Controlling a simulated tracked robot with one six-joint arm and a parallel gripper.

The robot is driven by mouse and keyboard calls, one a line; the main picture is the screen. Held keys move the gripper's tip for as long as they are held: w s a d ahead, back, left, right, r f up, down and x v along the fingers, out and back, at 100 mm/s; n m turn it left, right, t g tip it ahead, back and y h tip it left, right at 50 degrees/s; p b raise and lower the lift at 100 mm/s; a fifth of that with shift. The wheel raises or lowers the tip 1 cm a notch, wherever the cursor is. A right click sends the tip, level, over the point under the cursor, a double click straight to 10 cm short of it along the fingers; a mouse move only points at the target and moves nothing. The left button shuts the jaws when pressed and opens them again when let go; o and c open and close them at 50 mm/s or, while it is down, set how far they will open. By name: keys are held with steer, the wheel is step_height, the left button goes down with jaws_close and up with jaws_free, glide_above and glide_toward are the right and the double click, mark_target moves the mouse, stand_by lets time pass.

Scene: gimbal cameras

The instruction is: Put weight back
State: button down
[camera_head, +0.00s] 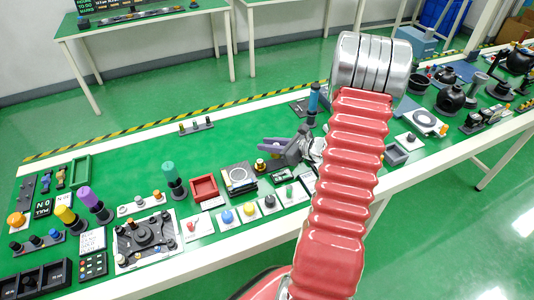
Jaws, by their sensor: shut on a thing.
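My gripper (268,157) is above the middle of the green table, left of my red arm. It is shut on a small piece with a yellow-gold top (260,163), which looks like the weight. The fingers and their shadow partly hide it, so I cannot tell whether it touches the table. A white strip (141,203) with several small knob-like pieces lies at the left. I cannot tell which of these the weight belongs to.
A red tray (204,189) and a black square device with a round dial (239,178) are just left of the gripper. Colored buttons (248,210) line the front edge.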

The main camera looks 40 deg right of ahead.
mark_target(268, 160)
steer(key=shift+f, duration=1.95)
steer(key=shift+f, duration=0.1)
steer(key=c, duration=1.6)
jaws_free()
steer(key=v, duration=1.2)
steer(key=shift+s, duration=0.1)
